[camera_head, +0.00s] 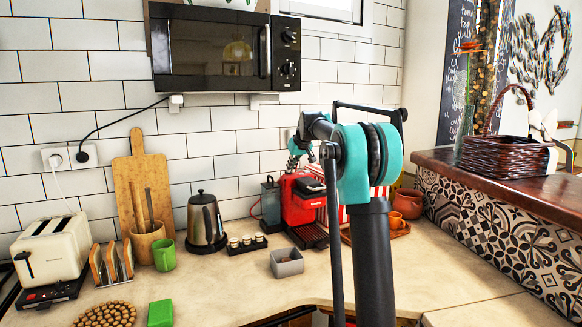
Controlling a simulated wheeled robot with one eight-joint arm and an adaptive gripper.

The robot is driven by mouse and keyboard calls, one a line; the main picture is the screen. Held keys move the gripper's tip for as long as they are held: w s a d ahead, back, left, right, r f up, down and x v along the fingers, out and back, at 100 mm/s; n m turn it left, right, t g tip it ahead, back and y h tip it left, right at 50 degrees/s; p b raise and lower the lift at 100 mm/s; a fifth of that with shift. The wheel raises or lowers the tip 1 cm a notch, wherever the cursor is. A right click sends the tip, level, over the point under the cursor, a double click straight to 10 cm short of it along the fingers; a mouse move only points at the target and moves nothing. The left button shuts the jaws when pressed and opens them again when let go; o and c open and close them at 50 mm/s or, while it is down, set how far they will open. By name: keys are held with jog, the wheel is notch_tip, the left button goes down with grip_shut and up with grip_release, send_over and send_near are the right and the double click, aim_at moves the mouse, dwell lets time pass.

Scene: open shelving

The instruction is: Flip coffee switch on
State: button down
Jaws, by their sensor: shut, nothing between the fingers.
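The red coffee machine (298,204) stands on the counter against the tiled wall, with a dark drip tray at its front right. Its switch cannot be made out at this size. My gripper (292,164) is small and partly hidden at the end of my arm, just above the top left of the machine. It looks shut and empty. I cannot tell whether it touches the machine. My arm's large teal joint and dark link cover the area right of the machine.
A kettle (203,222), small cups on a black tray (247,244) and a grey box (287,264) stand left and in front of the machine. A microwave (215,48) hangs above. Orange pots (408,204) stand at right. The front right counter is clear.

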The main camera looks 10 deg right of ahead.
aim_at(292, 176)
jog(key=shift+s+f, duration=0.1)
jog(key=shift+f, duration=0.2)
jog(key=shift+r, duration=0.15)
jog(key=shift+r, duration=0.7)
jog(key=shift+r, duration=0.15)
jog(key=r, duration=0.4)
jog(key=shift+s+d, duration=0.1)
jog(key=shift+s, duration=0.2)
jog(key=s+d+r, duration=0.2)
jog(key=s+r, duration=0.3)
jog(key=s, duration=0.2)
jog(key=shift+s+d+r, duration=0.2)
jog(key=shift+d+r, duration=0.05)
jog(key=shift+r, duration=0.15)
